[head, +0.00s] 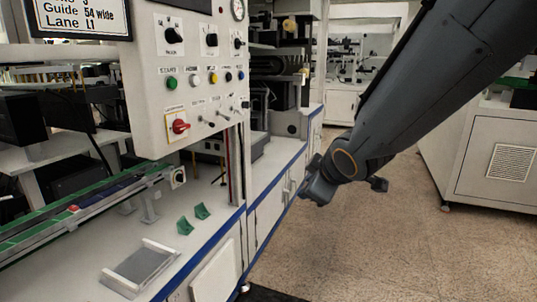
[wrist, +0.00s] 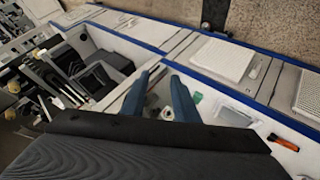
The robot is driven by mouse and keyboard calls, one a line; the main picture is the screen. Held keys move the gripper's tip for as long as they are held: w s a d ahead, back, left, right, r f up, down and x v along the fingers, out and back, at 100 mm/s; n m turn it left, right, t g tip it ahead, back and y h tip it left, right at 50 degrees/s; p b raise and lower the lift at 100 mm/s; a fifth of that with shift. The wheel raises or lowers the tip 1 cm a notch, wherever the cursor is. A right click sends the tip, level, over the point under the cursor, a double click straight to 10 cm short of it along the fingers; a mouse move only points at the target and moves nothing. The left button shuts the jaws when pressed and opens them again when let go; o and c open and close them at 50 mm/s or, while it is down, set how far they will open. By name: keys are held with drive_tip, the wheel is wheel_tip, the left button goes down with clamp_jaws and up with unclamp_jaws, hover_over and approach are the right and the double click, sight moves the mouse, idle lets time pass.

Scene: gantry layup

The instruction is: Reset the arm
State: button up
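My arm (head: 430,80) reaches down from the upper right in the head view, over the aisle and beside the blue-edged bench. It ends in a dark joint near the bench's cabinet doors; I cannot make out the fingers there. In the wrist view my gripper (wrist: 162,80) shows as two blue-grey fingers, spread apart with a clear gap. Nothing is held between them. They are seen over a white bench surface with small items on it.
A control panel (head: 190,75) with knobs and a red switch (head: 180,126) stands at left. Below it are a green conveyor (head: 100,205), a grey tray (head: 139,266) and green brackets (head: 193,219). A white cabinet (head: 490,160) is at right. The speckled floor (head: 385,240) between is open.

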drive_tip(key=s+d+f+m+g+h, duration=0.1)
drive_tip(key=s+d+f+m+g, duration=0.2)
drive_tip(key=s, duration=0.5)
drive_tip(key=s+f+m+g+p, duration=0.15)
drive_tip(key=s+m+g, duration=0.25)
drive_tip(key=s, duration=0.4)
drive_tip(key=s+d+f+m+g+h, duration=0.1)
drive_tip(key=s+d+f+m+g, duration=0.2)
drive_tip(key=s, duration=0.5)
drive_tip(key=d+r+m+p, duration=0.2)
drive_tip(key=r+p, duration=0.3)
drive_tip(key=p, duration=0.6)
drive_tip(key=shift+s+d+r, duration=0.3)
drive_tip(key=shift+d, duration=0.45)
